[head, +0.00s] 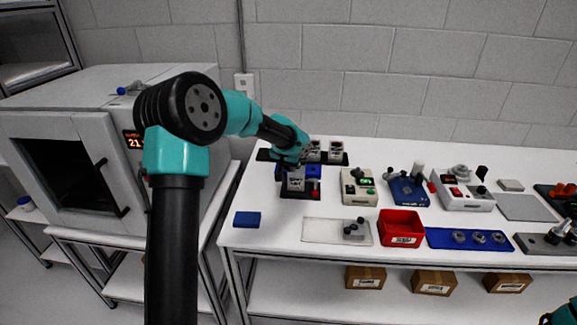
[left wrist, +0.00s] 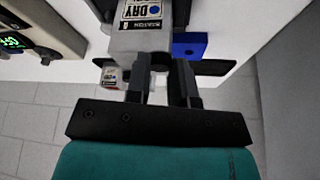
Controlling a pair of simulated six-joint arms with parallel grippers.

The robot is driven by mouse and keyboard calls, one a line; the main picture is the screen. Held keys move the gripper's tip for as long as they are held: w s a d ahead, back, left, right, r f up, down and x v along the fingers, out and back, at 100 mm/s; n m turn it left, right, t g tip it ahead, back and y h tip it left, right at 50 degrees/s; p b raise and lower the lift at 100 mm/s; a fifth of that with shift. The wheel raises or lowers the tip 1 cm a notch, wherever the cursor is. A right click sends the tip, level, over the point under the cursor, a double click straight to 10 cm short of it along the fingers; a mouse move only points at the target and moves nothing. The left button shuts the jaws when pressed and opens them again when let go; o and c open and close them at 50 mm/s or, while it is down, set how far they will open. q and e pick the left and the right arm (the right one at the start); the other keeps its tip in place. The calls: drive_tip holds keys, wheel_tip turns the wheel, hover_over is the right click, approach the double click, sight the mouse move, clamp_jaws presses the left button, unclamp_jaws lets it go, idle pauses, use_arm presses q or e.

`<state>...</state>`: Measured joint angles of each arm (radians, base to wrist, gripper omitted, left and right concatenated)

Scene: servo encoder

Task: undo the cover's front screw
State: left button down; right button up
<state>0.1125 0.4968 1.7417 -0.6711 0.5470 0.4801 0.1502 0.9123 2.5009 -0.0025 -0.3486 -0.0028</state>
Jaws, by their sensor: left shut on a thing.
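My left gripper (head: 292,163) is at the black stand at the back left of the table. In the left wrist view its two dark fingers (left wrist: 162,88) are close around a small dark grey part (left wrist: 155,66) at the end of a grey unit. This grey unit (left wrist: 142,38) bears a white label reading DRY. The labelled unit also shows in the head view (head: 296,183), just below the gripper, beside a blue block (head: 313,172). The fingers hide most of the held part, and I cannot make out whether it is the screw. My right gripper is out of view.
To the right stand a beige device (head: 358,187) with a green display and a blue fixture (head: 406,190). A red bin (head: 401,228), a white plate (head: 322,231) and a blue pad (head: 247,219) lie in front. A white oven (head: 100,125) is left of the table.

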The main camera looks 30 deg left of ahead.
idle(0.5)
use_arm(q)
drive_tip(key=c, duration=1)
unclamp_jaws()
drive_tip(key=shift+o, duration=0.2)
drive_tip(key=v, duration=1.7)
drive_tip(key=shift+d+r, duration=0.15)
drive_tip(key=shift+r, duration=0.1)
